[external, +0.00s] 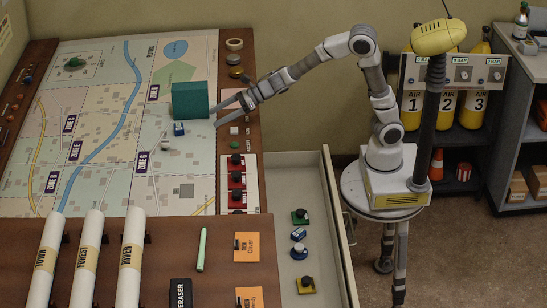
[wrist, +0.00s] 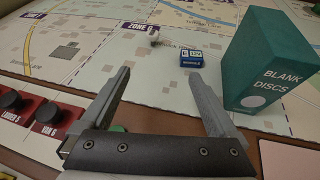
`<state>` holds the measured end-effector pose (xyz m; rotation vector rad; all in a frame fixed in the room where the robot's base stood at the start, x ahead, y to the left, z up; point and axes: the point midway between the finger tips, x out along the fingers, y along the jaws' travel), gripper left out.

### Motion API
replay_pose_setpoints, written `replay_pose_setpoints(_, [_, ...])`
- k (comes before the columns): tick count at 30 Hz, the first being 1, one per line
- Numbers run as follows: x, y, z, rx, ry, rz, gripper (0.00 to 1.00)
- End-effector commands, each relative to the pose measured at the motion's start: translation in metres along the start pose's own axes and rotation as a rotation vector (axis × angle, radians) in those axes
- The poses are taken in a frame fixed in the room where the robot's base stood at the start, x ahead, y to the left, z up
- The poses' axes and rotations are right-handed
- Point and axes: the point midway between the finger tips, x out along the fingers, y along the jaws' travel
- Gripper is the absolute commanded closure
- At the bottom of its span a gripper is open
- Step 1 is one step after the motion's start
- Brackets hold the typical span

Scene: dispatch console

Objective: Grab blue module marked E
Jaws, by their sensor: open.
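A small blue module (external: 179,129) with a white label lies on the map board, just in front of a teal box. In the wrist view the blue module (wrist: 191,58) shows a white top label with what looks like an E, though the print is small. My gripper (external: 214,117) is open and empty over the right part of the map, to the right of the module and apart from it. In the wrist view the gripper fingers (wrist: 160,73) are spread, with the module beyond the right fingertip.
The tall teal box (external: 190,101) marked BLANK DISCS (wrist: 287,78) stands close to the module's right. A small white piece (wrist: 154,36) sits to its left. An open drawer (external: 322,205) holds several knobbed pieces. Red modules (external: 237,180) line the board's right edge.

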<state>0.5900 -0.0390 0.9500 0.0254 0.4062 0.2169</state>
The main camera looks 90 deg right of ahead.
Motion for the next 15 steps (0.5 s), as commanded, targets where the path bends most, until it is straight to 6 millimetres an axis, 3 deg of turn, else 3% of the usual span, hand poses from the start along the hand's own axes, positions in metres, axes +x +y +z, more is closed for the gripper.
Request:
replay_pose_setpoints(1, [-0.011,-0.024,-0.003,-0.012,-0.003,-0.027,0.05])
replay_pose_setpoints(3, [-0.021,-0.043,-0.006,-0.031,-0.007,-0.047,0.05])
replay_pose_setpoints(7, [-0.026,-0.059,-0.009,-0.048,-0.01,-0.063,0.05])
replay_pose_setpoints(15, [0.016,-0.062,-0.011,-0.05,-0.008,-0.062,0.05])
